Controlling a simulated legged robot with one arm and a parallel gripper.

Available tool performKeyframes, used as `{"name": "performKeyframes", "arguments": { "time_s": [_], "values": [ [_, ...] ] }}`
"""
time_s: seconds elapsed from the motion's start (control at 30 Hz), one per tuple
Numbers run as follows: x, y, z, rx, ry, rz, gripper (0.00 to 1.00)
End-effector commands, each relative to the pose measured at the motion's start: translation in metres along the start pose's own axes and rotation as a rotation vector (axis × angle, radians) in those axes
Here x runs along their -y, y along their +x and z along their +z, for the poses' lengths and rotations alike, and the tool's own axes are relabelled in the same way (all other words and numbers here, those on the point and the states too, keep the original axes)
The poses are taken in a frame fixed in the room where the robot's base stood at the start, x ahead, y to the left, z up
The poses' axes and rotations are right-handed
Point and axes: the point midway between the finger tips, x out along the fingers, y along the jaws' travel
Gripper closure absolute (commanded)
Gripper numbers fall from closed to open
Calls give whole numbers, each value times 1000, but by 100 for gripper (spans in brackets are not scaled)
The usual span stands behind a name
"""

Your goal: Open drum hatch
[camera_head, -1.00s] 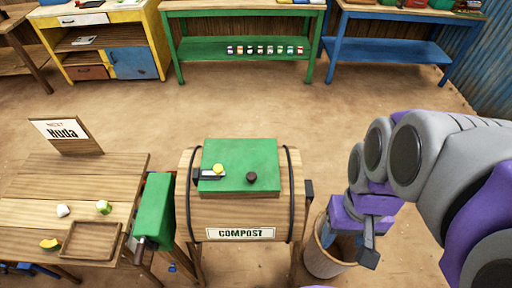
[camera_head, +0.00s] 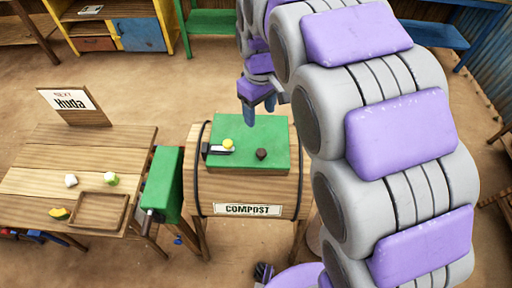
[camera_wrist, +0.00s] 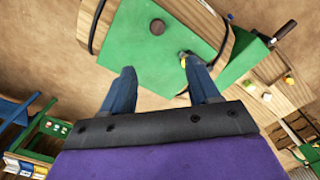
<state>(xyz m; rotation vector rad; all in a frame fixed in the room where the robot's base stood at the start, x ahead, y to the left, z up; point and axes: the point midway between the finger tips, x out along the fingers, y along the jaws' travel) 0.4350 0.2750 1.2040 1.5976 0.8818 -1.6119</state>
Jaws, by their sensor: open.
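The compost drum (camera_head: 280,197) is a wooden barrel lying on its side with dark hoops and a COMPOST label. Its green hatch (camera_head: 245,135) lies closed on top. On the hatch are a yellow knob (camera_head: 228,144) beside a metal latch (camera_head: 218,150), and a dark round knob (camera_head: 261,154). My gripper (camera_head: 262,105) is open and empty above the far edge of the hatch. In the wrist view its two blue fingers (camera_wrist: 161,85) point toward the green hatch (camera_wrist: 160,45), with the dark knob (camera_wrist: 158,26) between and beyond them. The right finger partly hides the yellow knob.
A wooden table (camera_head: 45,180) with a tray (camera_head: 98,222), a sign (camera_head: 70,100) and several small food scraps stands left of the drum. A green box (camera_head: 162,185) with a crank sits between them. My arm hides the right side.

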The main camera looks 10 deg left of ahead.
Motion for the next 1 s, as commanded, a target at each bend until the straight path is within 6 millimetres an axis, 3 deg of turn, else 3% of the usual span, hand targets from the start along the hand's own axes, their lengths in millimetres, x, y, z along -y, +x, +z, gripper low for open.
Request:
{"name": "performKeyframes", "arguments": {
  "time_s": [0.23,0.57,1.0],
  "values": [
    [1,20,-3,-1,-10,-2,39],
    [6,86,-12,6,-10,3,39],
    [1,161,-2,2,-9,-3,39]
  ]
}}
